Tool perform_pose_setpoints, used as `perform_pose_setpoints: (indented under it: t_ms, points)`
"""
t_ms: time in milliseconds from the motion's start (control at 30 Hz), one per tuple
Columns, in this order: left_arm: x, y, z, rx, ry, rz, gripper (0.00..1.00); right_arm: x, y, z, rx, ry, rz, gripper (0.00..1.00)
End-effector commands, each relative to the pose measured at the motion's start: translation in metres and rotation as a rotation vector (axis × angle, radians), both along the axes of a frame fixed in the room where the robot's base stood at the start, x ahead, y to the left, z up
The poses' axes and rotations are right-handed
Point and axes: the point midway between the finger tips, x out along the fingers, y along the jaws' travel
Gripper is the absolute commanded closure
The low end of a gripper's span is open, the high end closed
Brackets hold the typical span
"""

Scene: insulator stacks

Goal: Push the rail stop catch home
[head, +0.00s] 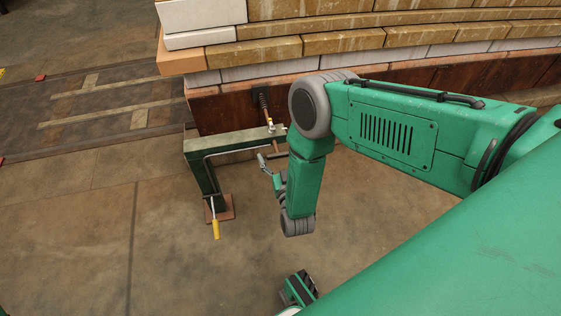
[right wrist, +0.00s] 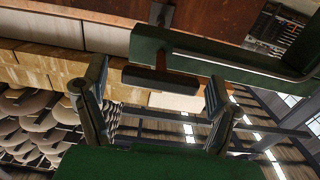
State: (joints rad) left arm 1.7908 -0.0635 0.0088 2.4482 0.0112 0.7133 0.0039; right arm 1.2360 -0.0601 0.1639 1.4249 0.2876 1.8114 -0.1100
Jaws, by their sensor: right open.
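A dark green rail frame (head: 236,140) stands on the floor by the rusty wall base; its beam crosses the right wrist view (right wrist: 225,67). A catch-like T-piece, with a reddish-brown rod and dark crossbar (right wrist: 160,80), sticks out from the beam. Its rod shows in the head view (head: 278,155). My right gripper (head: 264,165) is beside the beam, on the near side. In the right wrist view its fingers (right wrist: 158,105) are open, one on each side of the crossbar. I cannot tell whether they touch it.
A rod with a dark spring and yellow band (head: 268,119) runs between wall and beam. A yellow-handled lever (head: 216,228) hangs at the frame's left leg. Pale and tan blocks (head: 350,42) are stacked behind.

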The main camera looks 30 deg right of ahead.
Motion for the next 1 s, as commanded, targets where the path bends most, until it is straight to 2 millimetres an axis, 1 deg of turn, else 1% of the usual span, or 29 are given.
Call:
perform_pose_setpoints:
  t_ms: [167,367,433,633,1000]
  points:
    - [0.0,0.001,-0.001,-0.004,0.0,0.0,1.0,-0.034,0.015,-0.001,-0.003,0.007,0.003,0.19]
    - [0.0,0.002,-0.002,-0.006,0.0,0.0,1.0,-0.082,0.032,0.0,-0.009,0.006,0.004,0.19]
    - [0.0,0.002,-0.001,-0.005,0.0,0.0,1.0,-0.087,0.037,-0.001,-0.01,0.011,0.011,0.19]
    - [0.0,0.001,-0.001,-0.003,0.0,0.0,1.0,-0.1,0.039,-0.001,-0.009,0.01,0.008,0.19]
    - [0.0,0.001,-0.001,-0.004,0.0,0.0,1.0,-0.105,0.039,0.001,-0.009,0.001,0.001,0.19]
